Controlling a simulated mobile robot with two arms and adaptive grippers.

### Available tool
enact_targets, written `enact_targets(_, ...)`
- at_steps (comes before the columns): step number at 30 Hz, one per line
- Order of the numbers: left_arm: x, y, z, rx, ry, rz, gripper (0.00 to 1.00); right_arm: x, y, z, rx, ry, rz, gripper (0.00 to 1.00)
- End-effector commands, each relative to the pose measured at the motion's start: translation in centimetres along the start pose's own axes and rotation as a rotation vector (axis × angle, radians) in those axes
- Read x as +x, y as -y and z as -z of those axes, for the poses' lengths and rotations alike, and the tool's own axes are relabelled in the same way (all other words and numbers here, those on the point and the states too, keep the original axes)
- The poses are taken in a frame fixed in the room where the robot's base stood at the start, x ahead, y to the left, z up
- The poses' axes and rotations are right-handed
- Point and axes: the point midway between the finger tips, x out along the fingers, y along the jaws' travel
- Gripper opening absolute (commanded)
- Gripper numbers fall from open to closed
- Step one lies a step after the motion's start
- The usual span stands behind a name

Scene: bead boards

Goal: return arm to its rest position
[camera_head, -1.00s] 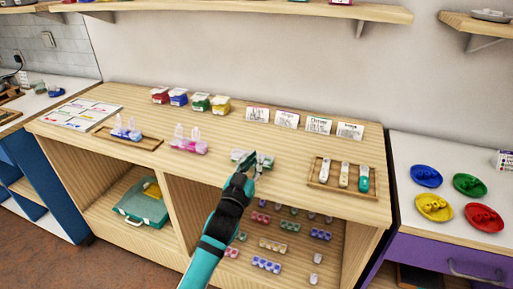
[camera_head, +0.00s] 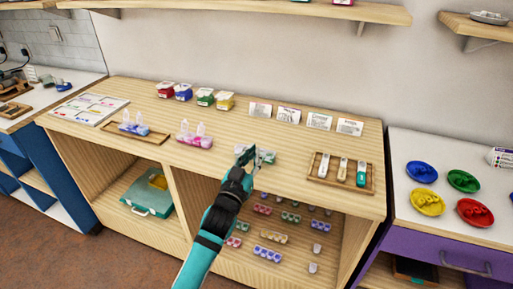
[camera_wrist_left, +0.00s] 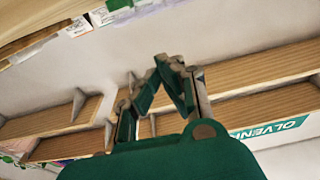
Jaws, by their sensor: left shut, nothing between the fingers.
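My left gripper (camera_head: 245,154) is at the end of the teal and black arm that reaches up from the bottom of the head view. It is over the front middle of the wooden counter (camera_head: 225,142). In the left wrist view the fingers (camera_wrist_left: 172,66) meet at their tips, with nothing between them. A small grey-green bead board (camera_head: 265,155) lies on the counter behind the gripper and is partly hidden by it. I cannot tell whether the gripper touches it. My right gripper is not in view.
A wooden tray (camera_head: 370,187) with three upright-marked items lies to the right. A pink bottle holder (camera_head: 194,142) and a tray with a blue one (camera_head: 138,134) stand left. Colored boxes and cards line the back. Coloured plates (camera_head: 428,203) lie on the purple cabinet. Open shelves lie below.

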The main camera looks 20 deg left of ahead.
Motion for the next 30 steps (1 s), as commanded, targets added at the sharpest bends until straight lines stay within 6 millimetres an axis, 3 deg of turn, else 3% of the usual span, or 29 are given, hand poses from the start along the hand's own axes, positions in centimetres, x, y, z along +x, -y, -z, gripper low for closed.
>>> enact_targets(3, -2.9, 0.0, -1.0, -0.001, -0.001, 0.001, 0.00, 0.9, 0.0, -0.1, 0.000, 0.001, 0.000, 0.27)
enact_targets(9, -5.8, 0.1, -1.6, 0.001, -0.001, 0.001, 0.00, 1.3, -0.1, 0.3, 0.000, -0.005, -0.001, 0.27)
enact_targets(17, -6.8, 0.1, -1.7, 0.001, -0.002, 0.001, 0.00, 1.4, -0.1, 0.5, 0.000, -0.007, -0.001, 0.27)
enact_targets(20, -6.8, -0.1, -3.3, 0.002, 0.031, -0.002, 0.00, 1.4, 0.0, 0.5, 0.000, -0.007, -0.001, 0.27)
enact_targets(23, -7.2, -0.3, -7.6, 0.006, 0.118, -0.010, 0.00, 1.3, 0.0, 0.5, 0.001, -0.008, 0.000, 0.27)
enact_targets(26, -8.5, -0.7, -14.0, 0.015, 0.248, -0.021, 0.00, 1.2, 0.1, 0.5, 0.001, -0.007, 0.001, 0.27)
enact_targets(30, -12.2, -1.2, -23.8, 0.029, 0.454, -0.040, 0.00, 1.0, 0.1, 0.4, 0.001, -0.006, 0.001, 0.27)
